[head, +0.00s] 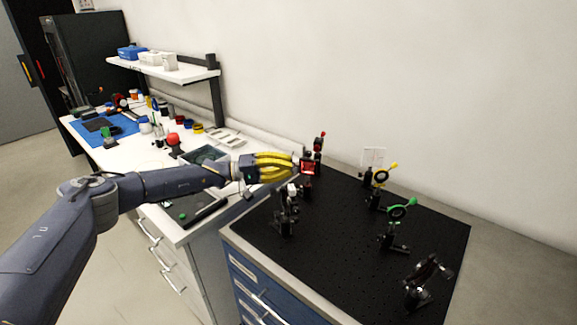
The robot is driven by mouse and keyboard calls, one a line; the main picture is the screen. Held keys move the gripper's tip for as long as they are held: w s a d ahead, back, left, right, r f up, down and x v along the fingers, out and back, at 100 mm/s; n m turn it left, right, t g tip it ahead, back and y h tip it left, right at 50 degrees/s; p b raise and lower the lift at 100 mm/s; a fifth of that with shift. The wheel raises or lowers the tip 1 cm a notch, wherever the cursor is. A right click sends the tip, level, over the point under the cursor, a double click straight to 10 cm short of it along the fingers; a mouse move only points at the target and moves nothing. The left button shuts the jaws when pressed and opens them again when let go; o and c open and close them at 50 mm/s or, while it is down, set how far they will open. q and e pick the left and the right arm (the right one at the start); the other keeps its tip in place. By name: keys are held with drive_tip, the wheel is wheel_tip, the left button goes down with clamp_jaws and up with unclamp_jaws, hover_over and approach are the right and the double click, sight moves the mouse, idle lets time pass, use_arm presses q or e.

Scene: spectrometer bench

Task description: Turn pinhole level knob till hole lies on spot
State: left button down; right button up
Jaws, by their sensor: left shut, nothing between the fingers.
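My left gripper (297,167), with yellow fingers, reaches in from the left over the black optical board (340,265). It is shut with nothing held. Its tips are right beside a mount with a red square face (309,168) on a black post; I cannot tell whether they touch. The pinhole, its level knob and the light spot are too small to make out, and I cannot tell for certain which mount carries the pinhole. A white card (373,156) stands upright at the back of the board. My right gripper is not in view.
A yellow ring mount (381,176), a green ring mount (401,209) and a dark tilted mount (427,272) stand along the board's right side. Another black mount (284,220) stands in front of my gripper. The board's front middle is clear. A cluttered white bench lies left.

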use_arm(q)
drive_tip(key=shift+d+m+h, duration=0.1)
drive_tip(key=shift+m+h, duration=0.3)
drive_tip(key=shift+m, duration=0.7)
drive_tip(key=shift+g, duration=0.3)
drive_tip(key=c, duration=1.4)
unclamp_jaws()
drive_tip(key=shift+o, duration=0.2)
drive_tip(key=shift+a, duration=0.2)
drive_tip(key=s+a+f, duration=0.1)
drive_tip(key=a+f, duration=0.1)
drive_tip(key=a, duration=0.9)
drive_tip(key=shift+s+a, duration=0.2)
drive_tip(key=shift+s, duration=0.1)
